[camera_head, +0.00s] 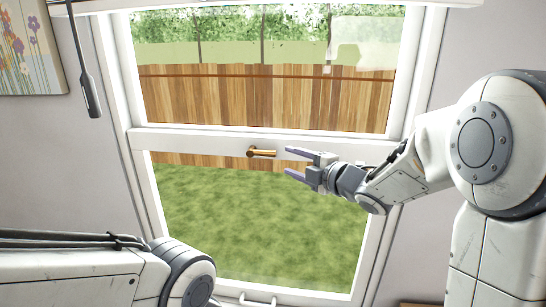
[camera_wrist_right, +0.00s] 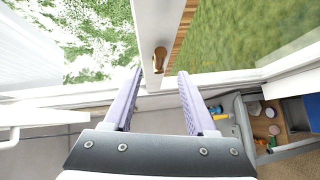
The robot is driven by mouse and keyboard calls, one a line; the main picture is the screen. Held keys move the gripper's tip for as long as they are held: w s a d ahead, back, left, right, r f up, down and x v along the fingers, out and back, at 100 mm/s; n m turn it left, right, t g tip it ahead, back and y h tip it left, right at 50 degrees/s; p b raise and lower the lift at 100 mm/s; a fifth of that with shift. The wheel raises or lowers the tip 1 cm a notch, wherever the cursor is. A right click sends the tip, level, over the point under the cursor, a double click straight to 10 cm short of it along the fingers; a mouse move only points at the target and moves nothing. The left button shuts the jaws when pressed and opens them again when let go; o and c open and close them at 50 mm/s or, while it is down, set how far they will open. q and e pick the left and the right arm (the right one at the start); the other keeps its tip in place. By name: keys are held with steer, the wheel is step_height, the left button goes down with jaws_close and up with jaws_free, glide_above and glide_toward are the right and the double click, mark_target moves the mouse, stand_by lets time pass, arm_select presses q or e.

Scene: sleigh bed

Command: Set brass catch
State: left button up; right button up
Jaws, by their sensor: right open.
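The brass catch (camera_head: 262,152) is a small brass lever on the white middle rail (camera_head: 200,141) of the sash window. In the head view its handle points right, about level. In the right wrist view the catch (camera_wrist_right: 159,56) shows ahead, beyond the fingertips and roughly between their lines. My right gripper (camera_head: 292,163) is open and empty, its purple fingers pointing left toward the catch with a gap between. The right wrist view also shows both fingers (camera_wrist_right: 158,74) apart. My left arm comes in at the lower left; its gripper is out of view.
The window frame (camera_head: 120,100) surrounds the panes. A white handle (camera_head: 258,300) sits on the bottom rail. A dark hanging wand (camera_head: 92,95) is at the upper left, near a flower picture (camera_head: 30,50). An open grey container (camera_wrist_right: 275,120) with several items is at the right wrist view's lower right.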

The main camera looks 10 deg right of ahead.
mark_target(273, 155)
steer(key=p+x, duration=0.3)
steer(key=x, duration=0.4)
steer(key=shift+w+r, duration=0.1)
steer(key=shift+w, duration=0.1)
steer(key=shift+w+a, duration=0.3)
steer(key=shift+w, duration=0.15)
jaws_close()
steer(key=shift+f, duration=0.25)
stand_by(0.5)
